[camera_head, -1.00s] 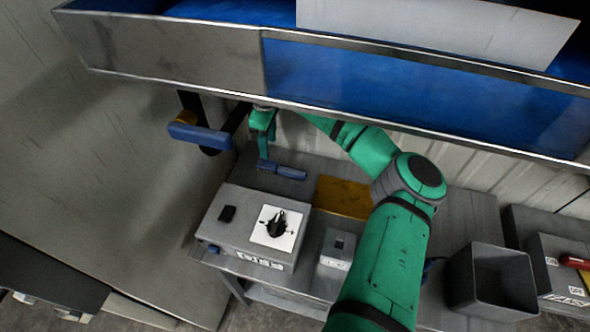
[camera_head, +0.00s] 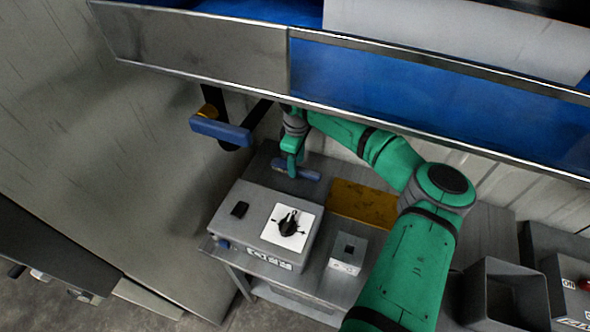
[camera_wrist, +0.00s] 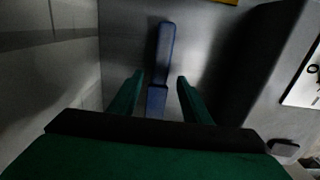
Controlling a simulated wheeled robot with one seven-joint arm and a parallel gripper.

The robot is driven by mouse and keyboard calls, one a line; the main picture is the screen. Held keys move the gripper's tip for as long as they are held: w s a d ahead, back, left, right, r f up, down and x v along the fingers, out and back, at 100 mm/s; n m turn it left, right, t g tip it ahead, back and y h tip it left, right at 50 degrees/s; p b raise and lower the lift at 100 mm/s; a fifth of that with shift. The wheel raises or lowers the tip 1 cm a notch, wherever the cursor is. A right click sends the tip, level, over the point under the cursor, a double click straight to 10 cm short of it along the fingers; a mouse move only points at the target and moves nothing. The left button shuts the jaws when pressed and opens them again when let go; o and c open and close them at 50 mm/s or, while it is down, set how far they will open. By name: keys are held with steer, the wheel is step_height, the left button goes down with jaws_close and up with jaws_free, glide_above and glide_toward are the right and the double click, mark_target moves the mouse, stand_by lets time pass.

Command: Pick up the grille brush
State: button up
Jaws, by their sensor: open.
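The grille brush (camera_head: 311,175) lies on the grey bench behind the control box, with a blue handle at its right end. In the wrist view the blue brush (camera_wrist: 164,50) runs lengthwise away from me between my two fingers. My gripper (camera_head: 291,168) is over the brush's left part in the head view and hides some of it. In the wrist view my gripper (camera_wrist: 160,82) is open, with one green finger on each side of the brush. I see gaps on both sides. I cannot tell how high the fingertips are above the bench.
A grey control box (camera_head: 250,212) with a black knob stands in front of the brush. A yellow plate (camera_head: 362,204) lies to its right. A long blue-and-grey trough (camera_head: 200,58) hangs overhead. A blue bar (camera_head: 221,131) juts out at left. A grey bin (camera_head: 503,290) stands at right.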

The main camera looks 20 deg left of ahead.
steer(key=shift+f, duration=0.6)
jaws_close()
steer(key=shift+r, duration=0.15)
steer(key=shift+r, duration=0.2)
step_height(320, 180, up, 2)
steer(key=shift+r, duration=0.1)
steer(key=s+r, duration=0.3)
steer(key=s, duration=0.1)
steer(key=s+a+r, duration=0.1)
steer(key=s+r, duration=0.2)
steer(key=s, duration=0.2)
steer(key=s+a+r, duration=0.1)
steer(key=s+r, duration=0.3)
steer(key=shift+s+a+r, duration=0.1)
steer(key=shift+s+a, duration=0.1)
steer(key=shift+s, duration=0.15)
